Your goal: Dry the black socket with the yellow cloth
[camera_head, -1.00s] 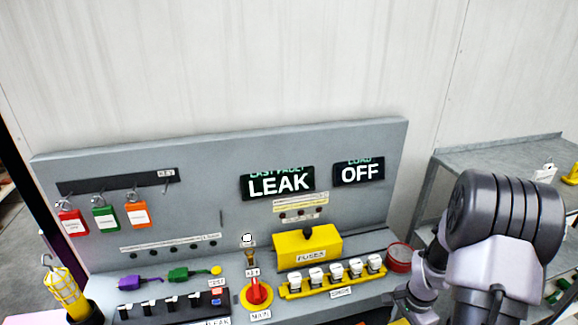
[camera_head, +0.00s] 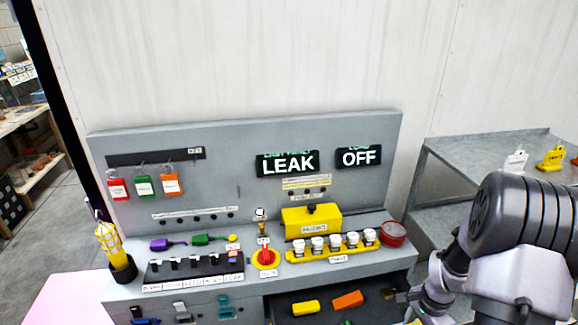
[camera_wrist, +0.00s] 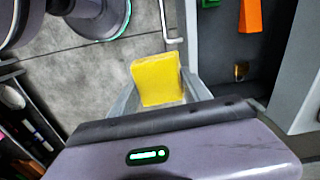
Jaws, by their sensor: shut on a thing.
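In the wrist view, my gripper (camera_wrist: 160,94) is shut on the yellow cloth (camera_wrist: 157,76), a flat, roughly square piece standing out between the fingers. Grey floor lies behind it. In the head view my arm is at the lower right, and the gripper is mostly cut off by the bottom edge. Coloured sockets sit on the bench's lower front: a blue one (camera_head: 145,321), a grey one (camera_head: 182,312) and a teal one (camera_head: 225,307). I cannot pick out the black socket for certain.
The grey bench panel (camera_head: 230,185) carries a LEAK sign (camera_head: 288,164), an OFF sign (camera_head: 358,158), hanging tags, a yellow fuse box (camera_head: 311,219) and a red main switch (camera_head: 266,257). A dark recess below holds yellow and orange pieces. A grey side table (camera_head: 480,150) stands right.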

